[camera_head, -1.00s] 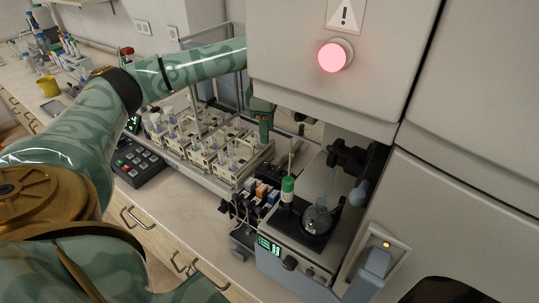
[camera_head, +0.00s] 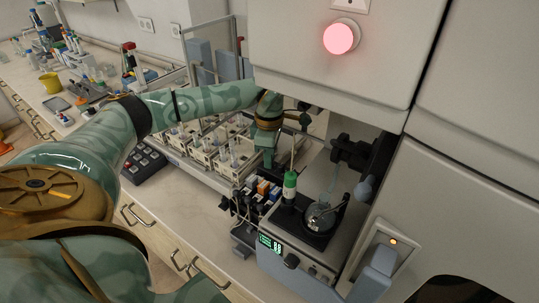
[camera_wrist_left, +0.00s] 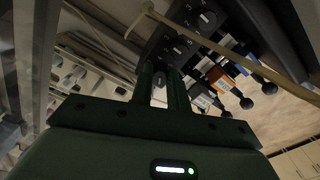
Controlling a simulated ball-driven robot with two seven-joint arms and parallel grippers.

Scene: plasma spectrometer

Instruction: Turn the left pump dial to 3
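The pump (camera_head: 262,193) stands on the bench left of the stirrer, a dark block with orange, blue and white parts. The left wrist view shows its dark face (camera_wrist_left: 190,32) with a row of round numbered dials, one a black dial (camera_wrist_left: 207,19) at the upper end. Another dial (camera_wrist_left: 179,50) lies lower left, near my fingertips. My left gripper (camera_head: 268,160) points down just behind the pump. In the left wrist view, its two fingers (camera_wrist_left: 161,76) stand a narrow gap apart, with a small dark knob-like shape between the tips; contact is unclear. Dial settings are unreadable. My right gripper is out of view.
A stirrer (camera_head: 300,262) with a green display, flask and green-capped bottle (camera_head: 290,185) stands right of the pump. A tube (camera_wrist_left: 245,68) crosses near the dials. Racks of vials (camera_head: 205,155) stand left. The large instrument (camera_head: 345,75) overhangs the arm.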

